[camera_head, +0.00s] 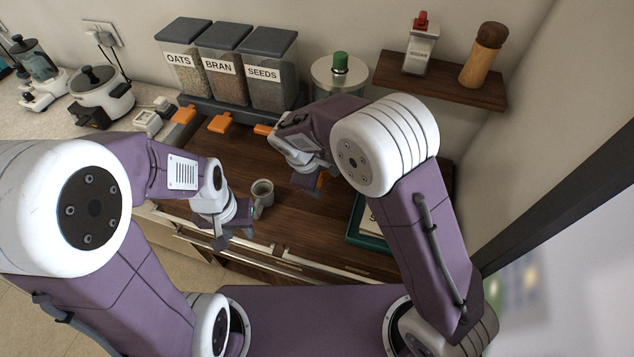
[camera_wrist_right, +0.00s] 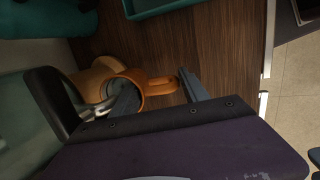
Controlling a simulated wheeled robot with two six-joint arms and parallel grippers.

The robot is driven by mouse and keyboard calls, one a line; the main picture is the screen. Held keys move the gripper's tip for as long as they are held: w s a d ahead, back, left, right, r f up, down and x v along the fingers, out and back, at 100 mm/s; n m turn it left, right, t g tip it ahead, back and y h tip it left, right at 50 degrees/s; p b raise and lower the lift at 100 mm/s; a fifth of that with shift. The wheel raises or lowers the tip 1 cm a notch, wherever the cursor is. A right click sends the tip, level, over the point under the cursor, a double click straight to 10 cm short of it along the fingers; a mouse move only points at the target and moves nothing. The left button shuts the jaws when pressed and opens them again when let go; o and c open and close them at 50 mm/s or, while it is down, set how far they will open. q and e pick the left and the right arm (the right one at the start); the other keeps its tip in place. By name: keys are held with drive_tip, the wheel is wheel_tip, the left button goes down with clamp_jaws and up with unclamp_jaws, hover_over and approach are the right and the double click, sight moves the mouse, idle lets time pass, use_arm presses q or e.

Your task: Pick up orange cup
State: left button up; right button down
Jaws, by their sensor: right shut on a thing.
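The orange cup (camera_wrist_right: 158,86) shows in the right wrist view with its round rim and handle. The rest of the cup is hidden behind the gripper. My left gripper (camera_head: 236,232) hangs over the counter's front edge, just left of a grey mug (camera_head: 262,192); I cannot tell its opening.
The wooden counter (camera_head: 219,158) holds several orange-handled scoops (camera_head: 221,123) before the OATS, BRAN and SEEDS bins (camera_head: 269,88). A glass jar with a green knob (camera_head: 341,62) stands behind. A teal-edged tray (camera_head: 372,238) lies to the right. A shelf (camera_head: 440,81) juts out at back right.

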drive_tip(key=s+d+r, duration=0.6)
drive_tip(key=s+d, duration=0.1)
drive_tip(key=s, duration=0.1)
drive_tip(key=shift+d+r+b, duration=0.15)
drive_tip(key=shift+r+b, duration=0.1)
drive_tip(key=shift+b, duration=0.1)
idle(0.4)
